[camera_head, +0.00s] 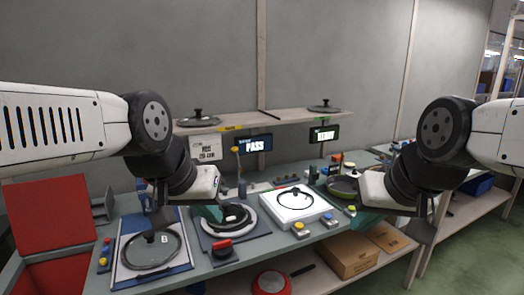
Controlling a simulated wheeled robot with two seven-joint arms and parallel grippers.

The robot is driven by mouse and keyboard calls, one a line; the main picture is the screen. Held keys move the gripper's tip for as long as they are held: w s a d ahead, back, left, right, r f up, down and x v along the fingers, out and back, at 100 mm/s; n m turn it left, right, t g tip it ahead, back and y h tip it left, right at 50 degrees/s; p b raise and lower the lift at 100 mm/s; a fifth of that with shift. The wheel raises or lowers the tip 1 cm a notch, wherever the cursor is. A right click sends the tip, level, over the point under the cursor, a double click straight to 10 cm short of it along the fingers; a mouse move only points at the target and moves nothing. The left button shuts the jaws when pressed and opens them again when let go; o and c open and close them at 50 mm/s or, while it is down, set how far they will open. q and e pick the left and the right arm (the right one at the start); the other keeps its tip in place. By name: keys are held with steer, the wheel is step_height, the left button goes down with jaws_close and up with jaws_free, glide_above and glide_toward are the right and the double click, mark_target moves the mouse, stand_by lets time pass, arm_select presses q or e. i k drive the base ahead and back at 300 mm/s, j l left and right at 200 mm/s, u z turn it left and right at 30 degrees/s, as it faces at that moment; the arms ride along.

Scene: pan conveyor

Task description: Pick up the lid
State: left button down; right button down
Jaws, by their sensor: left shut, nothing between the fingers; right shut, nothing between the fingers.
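A glass lid (150,252) with a dark rim and knob lies on a white and blue board at the front left of the table. Another dark round lid or pan (234,216) sits on a round plate right of it, partly behind my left gripper. Two more lids rest on the shelf, one at the left (198,119) and one at the right (324,107). My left gripper (209,213) is shut and empty, above the table near the round plate. My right gripper (369,222) is shut and empty, near the table's right part. The fingertips are hard to make out.
A white square unit (293,203) with a dark ring on top stands mid-table. A green pan (343,186) is behind my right gripper. A red open box (48,226) stands at the left. Cardboard boxes (348,254) and a red pan (270,282) are below.

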mark_target(234, 215)
steer(key=i+j+z, duration=0.15)
steer(key=j, duration=0.3)
steer(key=i+j+z, duration=0.2)
steer(key=j, duration=0.3)
steer(key=j+z, duration=0.15)
steer(key=j, duration=0.3)
